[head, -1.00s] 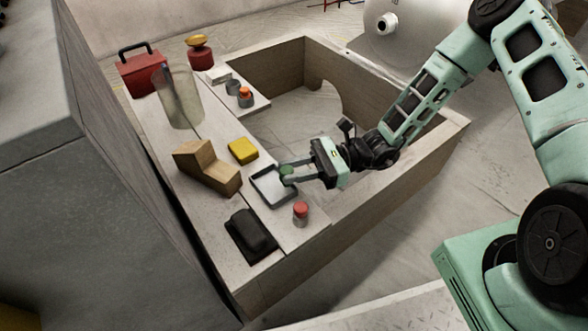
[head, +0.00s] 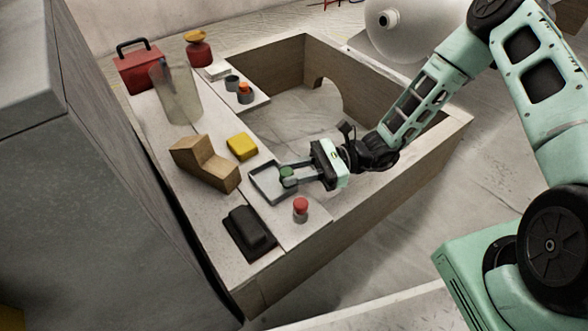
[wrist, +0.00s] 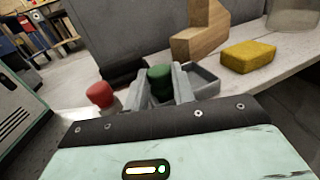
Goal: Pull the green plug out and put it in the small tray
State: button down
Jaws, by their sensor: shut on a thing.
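The green plug (head: 287,174) is between the fingers of my gripper (head: 290,178), which is shut on it. In the wrist view the green plug (wrist: 160,82) stands upright between the two grey fingertips. The small tray (head: 262,186) is a shallow grey tray on the white bench top. The plug is over the tray's right part in the head view; I cannot tell whether it touches the tray floor. In the wrist view the tray (wrist: 204,80) shows just behind and right of the fingers.
A red-topped plug (head: 300,208) stands close to the tray's front right. A yellow block (head: 242,147), a stepped wooden block (head: 205,165) and a black object (head: 249,233) are nearby. An orange-topped plug (head: 245,92) and an empty grey socket (head: 232,82) stand farther back.

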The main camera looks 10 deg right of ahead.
jog(key=shift+f, duration=0.3)
jog(key=c, duration=1.1)
grip_release()
jog(key=d+p, duration=0.2)
jog(key=d, duration=0.3)
jog(key=d+p, duration=0.2)
jog(key=d, duration=0.4)
jog(key=w+d+p, duration=0.1)
jog(key=d+p, duration=0.1)
jog(key=d, duration=0.4)
jog(key=shift+d, duration=0.2)
jog(key=shift+r, duration=0.1)
